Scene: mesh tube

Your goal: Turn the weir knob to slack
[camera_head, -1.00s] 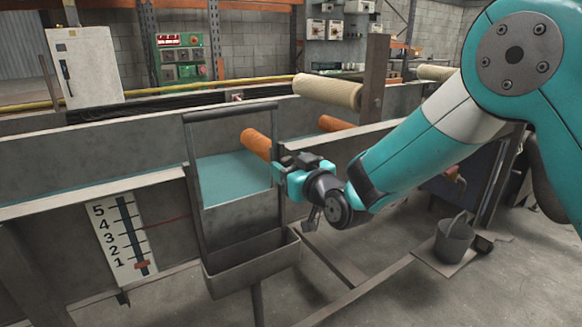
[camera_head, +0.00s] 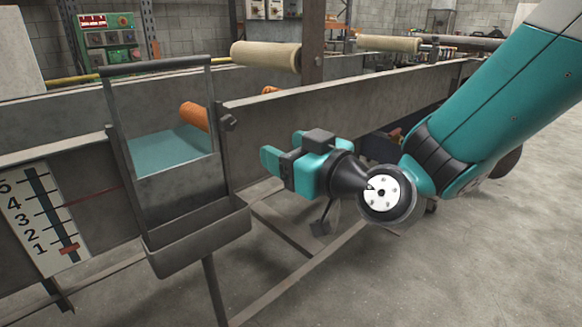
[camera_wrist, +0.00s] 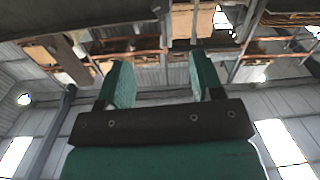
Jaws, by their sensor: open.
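A small dark knob (camera_head: 229,122), which I take to be the weir knob, sits on the right post of the grey weir frame (camera_head: 112,135). No marking for slack can be read on it. My gripper (camera_head: 281,148) is open and empty, to the right of the knob and a little lower in the picture, apart from it. Its two teal fingers point left and also show in the wrist view (camera_wrist: 160,72), with roof beams beyond and no knob between them. A white scale (camera_head: 45,218) numbered 1 to 5 has a red pointer (camera_head: 69,249) near 1.
A grey trough (camera_head: 200,240) juts out below the weir frame. Behind the frame is teal water (camera_head: 165,153) and an orange roller (camera_head: 194,116). The long channel wall (camera_head: 330,97) runs behind my gripper. Bare floor (camera_head: 470,255) lies at right.

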